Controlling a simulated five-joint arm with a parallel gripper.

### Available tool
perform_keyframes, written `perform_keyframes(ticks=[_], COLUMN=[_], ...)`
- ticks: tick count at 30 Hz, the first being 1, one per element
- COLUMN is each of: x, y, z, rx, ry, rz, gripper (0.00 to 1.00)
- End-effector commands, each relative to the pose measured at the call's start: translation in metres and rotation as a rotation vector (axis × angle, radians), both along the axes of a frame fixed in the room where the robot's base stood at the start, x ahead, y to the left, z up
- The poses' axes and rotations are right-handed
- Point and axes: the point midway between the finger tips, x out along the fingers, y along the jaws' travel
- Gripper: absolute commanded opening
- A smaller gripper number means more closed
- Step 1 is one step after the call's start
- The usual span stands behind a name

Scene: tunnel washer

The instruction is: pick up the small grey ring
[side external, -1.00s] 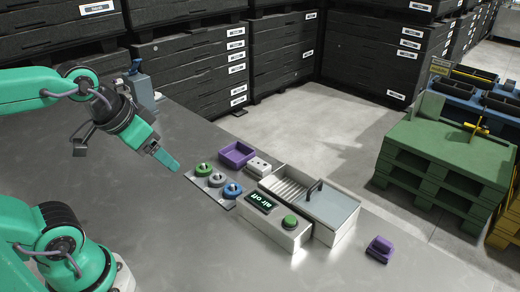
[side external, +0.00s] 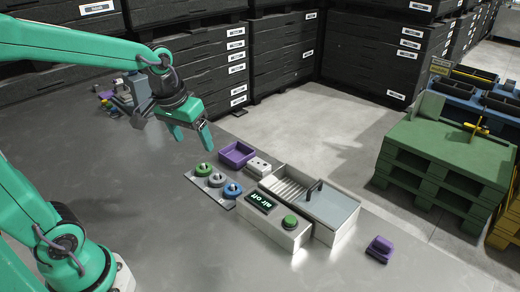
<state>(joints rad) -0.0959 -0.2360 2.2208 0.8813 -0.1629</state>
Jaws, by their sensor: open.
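The small grey ring (side external: 217,180) sits on a metal plate (side external: 223,201) with pegs, between a green ring (side external: 204,170) and a blue ring (side external: 233,190). My gripper (side external: 193,141) is open and empty. It hangs above and behind the plate, up and left of the rings in the picture, with its fingers pointing down. It is clear of all three rings.
A purple tray (side external: 237,149) and a small white block (side external: 258,165) stand behind the rings. A box reading "air off" (side external: 266,219) with a green button stands to the right, beside a lidded washer (side external: 335,210). A purple object (side external: 380,248) lies far right.

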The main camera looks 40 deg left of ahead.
Motion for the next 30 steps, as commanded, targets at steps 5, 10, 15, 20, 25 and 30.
perform_keyframes(ticks=[5, 10, 15, 20, 25, 30], x=[0.027, 0.05, 0.071, 0.088, 0.1, 0.105], y=[0.012, 0.024, 0.037, 0.049, 0.059, 0.064], z=[-0.02, -0.043, -0.069, -0.098, -0.123, -0.135], rx=[-0.016, -0.032, -0.046, -0.058, -0.067, -0.07], ry=[0.06, 0.112, 0.163, 0.212, 0.249, 0.266], rz=[0.068, 0.131, 0.195, 0.254, 0.303, 0.325], gripper=[0.74, 0.74, 0.74, 0.74, 0.74, 0.74])
